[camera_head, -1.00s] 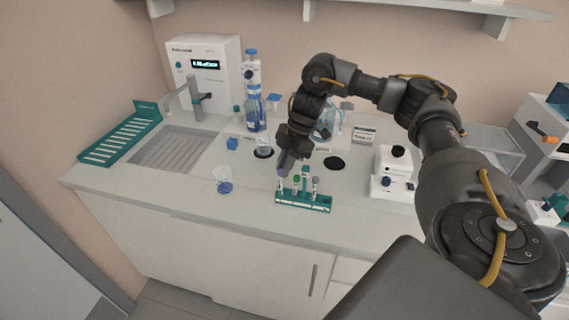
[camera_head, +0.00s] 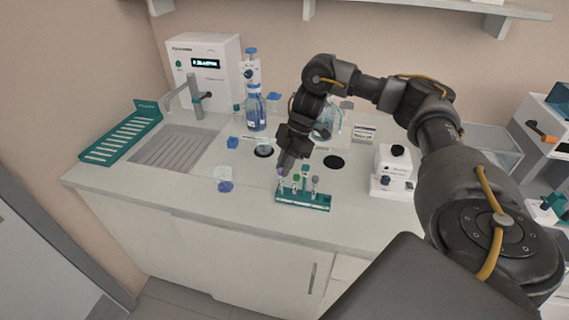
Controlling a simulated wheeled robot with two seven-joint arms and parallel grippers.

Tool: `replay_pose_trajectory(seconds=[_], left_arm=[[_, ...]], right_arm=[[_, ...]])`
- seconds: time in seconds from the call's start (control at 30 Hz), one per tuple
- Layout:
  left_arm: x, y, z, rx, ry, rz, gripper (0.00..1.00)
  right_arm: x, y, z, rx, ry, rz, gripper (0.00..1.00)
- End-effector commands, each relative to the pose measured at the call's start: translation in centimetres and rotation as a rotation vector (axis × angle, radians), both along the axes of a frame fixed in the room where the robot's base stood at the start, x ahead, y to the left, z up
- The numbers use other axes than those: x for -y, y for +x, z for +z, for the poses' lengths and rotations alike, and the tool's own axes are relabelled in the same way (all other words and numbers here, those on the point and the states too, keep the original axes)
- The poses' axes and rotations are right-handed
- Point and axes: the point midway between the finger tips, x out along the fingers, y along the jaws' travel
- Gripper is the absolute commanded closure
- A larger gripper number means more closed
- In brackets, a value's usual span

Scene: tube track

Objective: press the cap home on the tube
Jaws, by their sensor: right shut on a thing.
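A green tube rack (camera_head: 303,201) stands near the front edge of the bench, with several capped tubes upright in it. The tube at its left end (camera_head: 280,184) has a purple cap (camera_head: 280,171). My right gripper (camera_head: 283,169) points down at this cap and is shut on it, at the top of the tube. The fingertips partly hide the cap, and I cannot tell how far it sits on the tube. Beside it stand a tube with a green cap (camera_head: 295,178) and one with a grey cap (camera_head: 315,180). My left gripper is not in view.
A beaker with blue contents (camera_head: 224,182) stands left of the rack. A white instrument (camera_head: 392,172) stands to the right. The bench in front of the rack is narrow.

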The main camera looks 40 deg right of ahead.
Motion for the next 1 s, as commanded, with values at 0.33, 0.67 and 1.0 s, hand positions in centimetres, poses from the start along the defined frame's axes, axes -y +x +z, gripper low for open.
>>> replay_pose_trajectory(seconds=[0.33,0.67,1.0], left_arm=[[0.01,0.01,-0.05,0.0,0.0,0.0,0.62],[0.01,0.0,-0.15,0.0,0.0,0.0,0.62],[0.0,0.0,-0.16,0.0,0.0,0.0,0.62]], right_arm=[[-0.01,-0.01,-0.09,-0.001,0.0,0.0,0.94],[0.0,-0.02,-0.5,-0.001,0.0,0.0,0.94],[-0.01,-0.01,-0.55,-0.001,0.0,0.0,0.78]])
